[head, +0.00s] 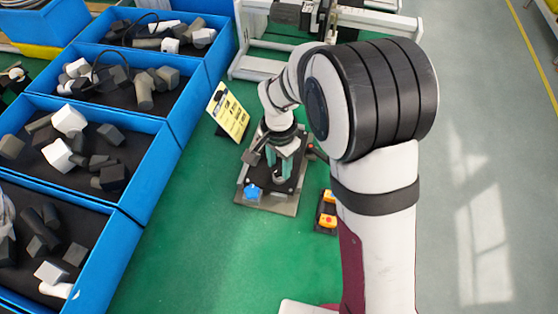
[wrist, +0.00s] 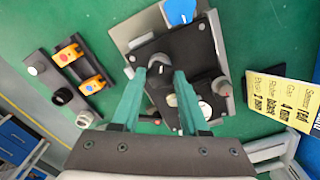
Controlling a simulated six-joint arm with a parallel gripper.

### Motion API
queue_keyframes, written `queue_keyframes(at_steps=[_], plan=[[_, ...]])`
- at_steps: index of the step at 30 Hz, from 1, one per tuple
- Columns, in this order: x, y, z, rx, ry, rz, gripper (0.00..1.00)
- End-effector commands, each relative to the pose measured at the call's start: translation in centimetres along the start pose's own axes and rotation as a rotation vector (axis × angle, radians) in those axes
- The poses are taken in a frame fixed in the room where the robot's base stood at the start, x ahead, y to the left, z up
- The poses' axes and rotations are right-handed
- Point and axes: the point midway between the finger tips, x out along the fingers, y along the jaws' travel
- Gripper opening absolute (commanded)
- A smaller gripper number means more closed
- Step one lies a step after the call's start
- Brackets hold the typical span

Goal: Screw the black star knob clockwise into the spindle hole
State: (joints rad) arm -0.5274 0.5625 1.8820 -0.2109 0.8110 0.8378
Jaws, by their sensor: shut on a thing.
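My gripper (head: 280,172) reaches down over a dark fixture plate (head: 268,192) on the green bench. In the wrist view its two green fingers (wrist: 159,74) are shut on the black star knob (wrist: 160,64), whose round dark top shows between the fingertips. The knob is over the black fixture block (wrist: 195,48). The spindle hole is hidden beneath the knob and fingers, so I cannot tell how deep the knob sits.
A dark control box (head: 326,213) with yellow-orange switches stands right of the fixture. A yellow card (head: 229,114) stands behind it to the left. Blue bins (head: 146,178) of black and white parts line the left. A metal frame (head: 258,68) is at the back. The near green bench is clear.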

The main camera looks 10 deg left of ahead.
Motion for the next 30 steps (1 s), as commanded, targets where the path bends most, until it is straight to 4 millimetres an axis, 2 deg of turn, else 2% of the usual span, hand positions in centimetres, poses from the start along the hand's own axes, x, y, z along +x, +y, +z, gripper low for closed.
queue_keyframes(at_steps=[22, 25, 30], plan=[[0.29, 0.01, 0.01, 0.011, 0.000, 0.000, 0.00], [0.30, 0.00, 0.00, 0.196, 0.000, 0.000, 0.00], [0.34, -0.03, -0.02, 0.729, 0.000, 0.000, 0.00]])
